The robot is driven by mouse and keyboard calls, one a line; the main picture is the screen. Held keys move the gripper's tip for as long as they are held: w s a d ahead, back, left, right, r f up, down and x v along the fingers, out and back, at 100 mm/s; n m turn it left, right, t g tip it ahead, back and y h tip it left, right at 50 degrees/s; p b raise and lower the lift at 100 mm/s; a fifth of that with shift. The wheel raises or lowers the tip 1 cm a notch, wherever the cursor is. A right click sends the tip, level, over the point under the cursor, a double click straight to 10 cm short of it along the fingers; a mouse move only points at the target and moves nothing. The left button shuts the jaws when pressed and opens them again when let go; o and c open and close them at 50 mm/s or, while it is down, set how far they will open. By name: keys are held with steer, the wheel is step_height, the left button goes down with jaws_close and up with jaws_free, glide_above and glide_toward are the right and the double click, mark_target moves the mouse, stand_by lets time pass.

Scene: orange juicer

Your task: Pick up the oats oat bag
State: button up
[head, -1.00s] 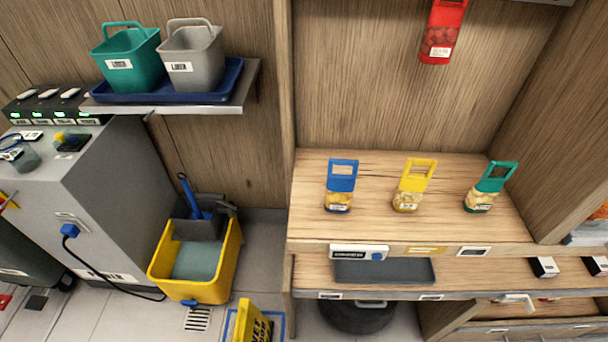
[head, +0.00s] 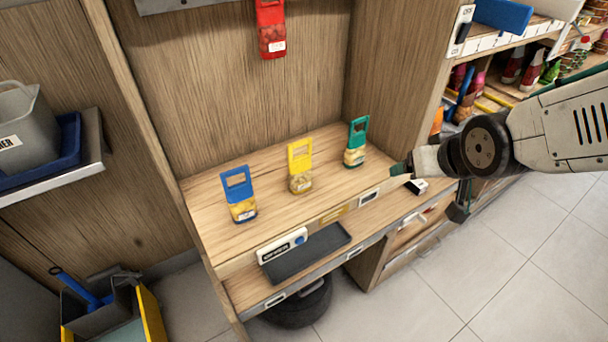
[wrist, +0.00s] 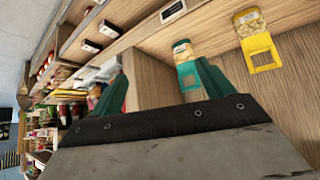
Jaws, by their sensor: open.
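Three small bags with coloured handled tops stand on the wooden shelf (head: 268,222): a blue-topped one (head: 240,200), a yellow-topped one (head: 300,166) and a green-topped one (head: 356,143). Labels are too small to read, so I cannot tell which is oats. My gripper (head: 428,190) is open and empty at the shelf's right front, apart from the bags. In the wrist view, the green-topped bag (wrist: 183,52) lies beyond the right finger of my gripper (wrist: 160,82), and the yellow-topped bag (wrist: 255,35) is farther right.
A dark tray (head: 305,253) lies on the lower shelf, beside a white labelled box (head: 282,246). A wooden side panel (head: 395,75) bounds the shelf at right. Stocked shelves (head: 500,80) stand behind my arm. The tiled floor (head: 510,265) at right is clear.

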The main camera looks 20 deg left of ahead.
steer(key=w+a+f+n+t+y, duration=0.15)
steer(key=a+f, duration=0.35)
steer(key=a, duration=0.5)
steer(key=n+y, duration=0.3)
steer(key=y, duration=0.2)
glide_toward(302, 171)
steer(key=shift+t, duration=0.35)
steer(key=a+f, duration=0.1)
steer(key=w+a+f, duration=0.1)
steer(key=f, duration=0.1)
steer(key=shift+w+a, duration=0.1)
steer(key=shift+a, duration=0.25)
steer(key=shift+w+a, duration=0.15)
steer(key=shift+a, duration=0.15)
steer(key=x, duration=0.4)
steer(key=w+r+x, duration=0.1)
steer(key=x, duration=0.2)
steer(key=shift+d, duration=0.2)
steer(key=c, duration=1.1)
